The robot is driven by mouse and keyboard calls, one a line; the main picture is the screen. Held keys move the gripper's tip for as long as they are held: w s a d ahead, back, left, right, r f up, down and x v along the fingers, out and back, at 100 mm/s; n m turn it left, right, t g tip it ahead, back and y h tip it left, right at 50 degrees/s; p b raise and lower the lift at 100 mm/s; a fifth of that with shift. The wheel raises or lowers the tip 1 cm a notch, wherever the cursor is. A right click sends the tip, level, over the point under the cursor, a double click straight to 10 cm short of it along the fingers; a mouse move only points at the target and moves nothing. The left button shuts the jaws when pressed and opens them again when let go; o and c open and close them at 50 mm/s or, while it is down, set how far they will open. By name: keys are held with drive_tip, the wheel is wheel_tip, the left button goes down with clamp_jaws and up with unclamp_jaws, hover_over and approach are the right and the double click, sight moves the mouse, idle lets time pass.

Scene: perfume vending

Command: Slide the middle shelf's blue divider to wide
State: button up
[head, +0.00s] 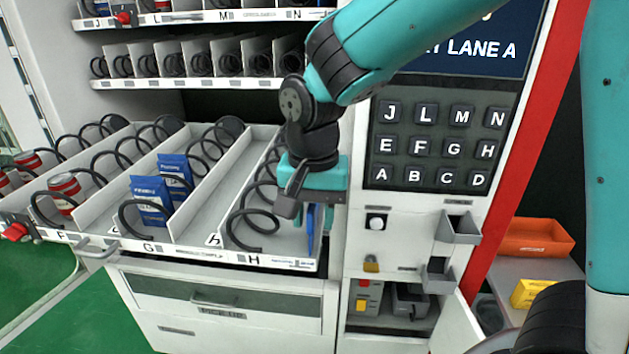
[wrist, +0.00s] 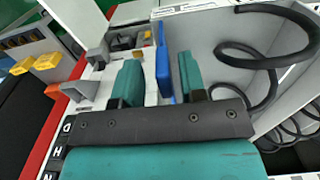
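The middle shelf (head: 185,252) is pulled out, with lanes marked F, G and H between white dividers. The blue divider (head: 310,228) stands upright near the shelf's right end, right of the H lane's black coil. My gripper (head: 312,208) points down over it and hides its upper part. In the wrist view, my gripper (wrist: 160,62) is open, with one teal finger on each side of the blue divider (wrist: 163,70). Small gaps show between the divider and both fingers, so it is not clamped. The H lane (wrist: 215,65) looks empty of goods.
Blue packets (head: 150,197) stand in lane G and red-and-white cans (head: 65,190) in the lanes left of it. Another shelf (head: 190,84) sits above. The keypad panel (head: 437,145) is close right of my gripper. Orange (head: 535,238) and yellow bins lie further right.

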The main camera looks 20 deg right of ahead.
drive_tip(key=shift+r, duration=0.1)
wheel_tip(320, 180, up, 17)
drive_tip(key=b, duration=0.2)
drive_tip(key=shift+b, duration=0.4)
drive_tip(key=shift+r, duration=0.1)
drive_tip(key=s+a+f+n+y+b, duration=0.1)
drive_tip(key=s+f+n+y+b, duration=0.1)
drive_tip(key=s+f+n, duration=0.4)
drive_tip(key=s+a+f+n+y+b, duration=0.2)
drive_tip(key=s+f+n+b, duration=0.2)
drive_tip(key=f, duration=1.1)
drive_tip(key=s+n, duration=0.3)
drive_tip(key=s, duration=0.2)
drive_tip(key=shift+s+a+f, duration=0.25)
drive_tip(key=shift+s+f, duration=0.05)
